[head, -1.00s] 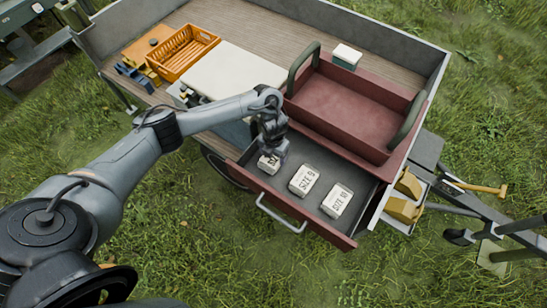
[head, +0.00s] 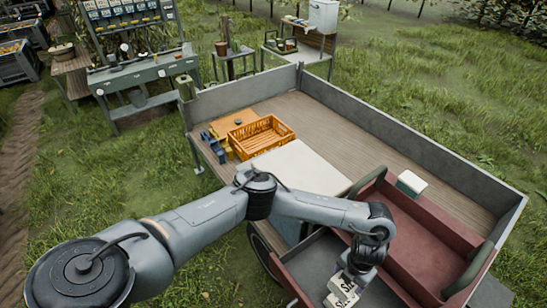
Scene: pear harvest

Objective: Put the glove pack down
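A white glove pack (head: 342,291) with dark size lettering shows at the bottom of the head view. My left gripper (head: 352,277) is directly above it, with its fingers at the pack's upper end, and appears shut on it. The fingertips are partly hidden. The pack is over the open grey drawer (head: 318,262); I cannot tell how far it is above the drawer floor. The rest of the drawer is cut off by the picture's lower edge. My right gripper is not in view.
A red tote (head: 425,249) with green handles stands right of my gripper, with a small white-topped box (head: 411,182) behind it. A workbench (head: 140,72) stands on the grass behind.

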